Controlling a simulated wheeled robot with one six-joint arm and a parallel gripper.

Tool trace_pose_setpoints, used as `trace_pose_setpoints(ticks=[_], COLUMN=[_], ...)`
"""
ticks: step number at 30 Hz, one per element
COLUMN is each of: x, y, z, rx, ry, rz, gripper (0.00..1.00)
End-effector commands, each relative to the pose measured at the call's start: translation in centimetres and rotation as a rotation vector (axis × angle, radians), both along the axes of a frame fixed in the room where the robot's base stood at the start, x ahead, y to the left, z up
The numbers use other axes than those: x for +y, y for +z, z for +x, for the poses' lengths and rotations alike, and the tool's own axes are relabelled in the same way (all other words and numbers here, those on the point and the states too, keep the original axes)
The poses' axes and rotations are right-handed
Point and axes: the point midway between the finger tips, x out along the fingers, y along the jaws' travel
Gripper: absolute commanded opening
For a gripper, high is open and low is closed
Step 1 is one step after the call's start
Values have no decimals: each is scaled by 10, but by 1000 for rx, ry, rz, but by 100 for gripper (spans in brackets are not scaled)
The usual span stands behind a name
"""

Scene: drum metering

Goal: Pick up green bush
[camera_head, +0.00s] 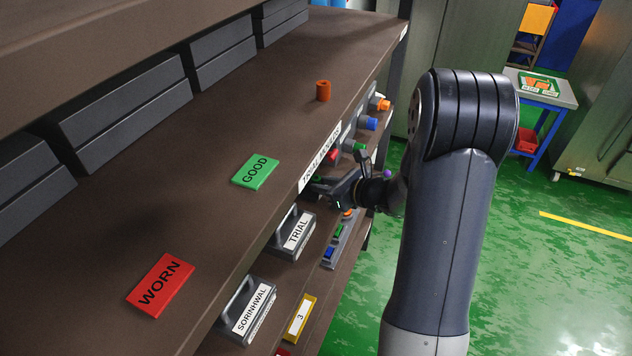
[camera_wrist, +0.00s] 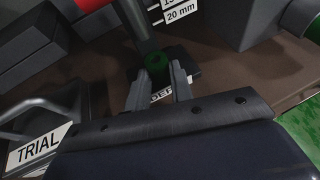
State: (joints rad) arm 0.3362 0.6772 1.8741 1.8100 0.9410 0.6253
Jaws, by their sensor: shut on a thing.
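The green bush (camera_wrist: 157,65) is a small green ring with a dark hole. In the wrist view it sits between the two fingertips of my gripper (camera_wrist: 157,78), which are shut on it. A dark block with a partly covered label (camera_wrist: 185,83) lies just behind and below it; I cannot tell whether the bush touches it. In the head view my gripper (camera_head: 338,188) reaches in under the upper shelf's front edge, and the bush is hard to make out there.
Below are the TRIAL holder (camera_head: 294,234) and SORINHWAL holder (camera_head: 250,310). Colored-ended tools (camera_head: 367,123) stand close beyond my gripper.

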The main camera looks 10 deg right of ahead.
Motion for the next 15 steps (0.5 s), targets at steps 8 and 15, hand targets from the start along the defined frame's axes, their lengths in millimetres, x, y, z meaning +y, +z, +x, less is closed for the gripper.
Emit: trace_pose_setpoints(ticks=[8,15], x=[0,0], y=[0,3], z=[0,0], rx=[0,-1], ry=[0,0], rz=[0,0], gripper=[0,0])
